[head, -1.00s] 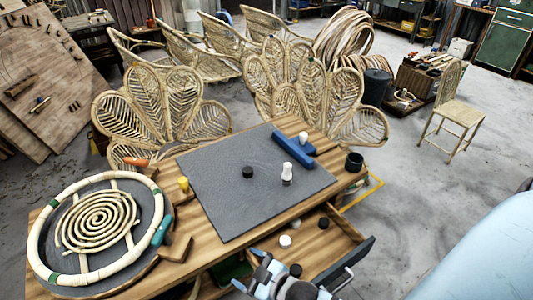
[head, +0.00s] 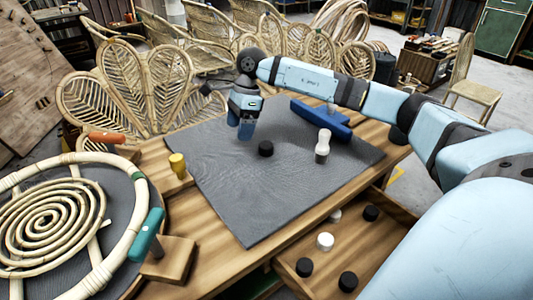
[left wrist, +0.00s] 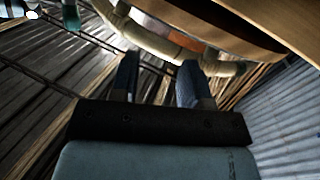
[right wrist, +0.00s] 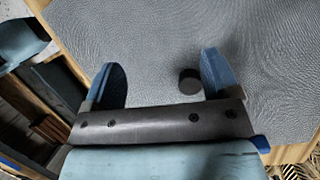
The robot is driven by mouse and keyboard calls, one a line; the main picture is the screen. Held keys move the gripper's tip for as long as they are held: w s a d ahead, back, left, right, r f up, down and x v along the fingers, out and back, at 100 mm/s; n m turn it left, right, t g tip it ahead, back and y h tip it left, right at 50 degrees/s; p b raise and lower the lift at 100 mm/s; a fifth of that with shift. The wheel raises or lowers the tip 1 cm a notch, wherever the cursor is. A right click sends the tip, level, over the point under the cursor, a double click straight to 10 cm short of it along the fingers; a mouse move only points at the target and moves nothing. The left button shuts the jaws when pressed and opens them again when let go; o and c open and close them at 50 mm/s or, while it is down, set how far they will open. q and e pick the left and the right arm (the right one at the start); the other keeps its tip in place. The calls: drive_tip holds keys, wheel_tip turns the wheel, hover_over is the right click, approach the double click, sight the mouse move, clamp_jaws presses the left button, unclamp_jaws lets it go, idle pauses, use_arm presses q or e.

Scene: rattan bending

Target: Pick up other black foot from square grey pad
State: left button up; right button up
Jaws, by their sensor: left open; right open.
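The square grey pad (head: 290,190) lies on the wooden table. One black foot (head: 266,149) sits on it near the middle. My right gripper (head: 245,130) is over the pad, just beyond and left of the foot in the head view. In the right wrist view the foot (right wrist: 190,81) shows near the inner side of one finger, with the open fingers (right wrist: 165,75) at either side. The gripper is empty. My left gripper (left wrist: 155,80) is open and empty, low beside the table; it is not in the head view.
A white and black piece (head: 323,146) stands on the pad, near a blue tool (head: 322,118). The open drawer (head: 360,248) holds black and white feet. A yellow piece (head: 178,164) stands at the pad's left edge. A rattan ring (head: 140,190) lies on the left.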

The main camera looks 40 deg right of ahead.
drive_tip(key=d+r+h+b, duration=0.2)
drive_tip(key=d+h, duration=0.1)
drive_tip(key=d, duration=0.6)
drive_tip(key=b, duration=0.2)
hover_over(267, 144)
drive_tip(key=shift+h, duration=0.3)
drive_tip(key=f, duration=0.7)
drive_tip(key=shift+w+d+f, duration=0.1)
drive_tip(key=shift+w+f, duration=0.1)
drive_tip(key=shift+f, duration=0.2)
drive_tip(key=f+b, duration=0.1)
drive_tip(key=f, duration=0.1)
drive_tip(key=f+b, duration=0.1)
drive_tip(key=f, duration=0.2)
drive_tip(key=shift+s+a+f+b, duration=0.15)
drive_tip(key=shift+s+a+b, duration=0.05)
drive_tip(key=shift+b, duration=0.1)
use_arm(q)
drive_tip(key=shift+s+d+f+m+h, duration=0.1)
drive_tip(key=shift+d+f+m+h, duration=0.2)
drive_tip(key=shift+d+f+h, duration=0.55)
use_arm(e)
drive_tip(key=c, duration=1)
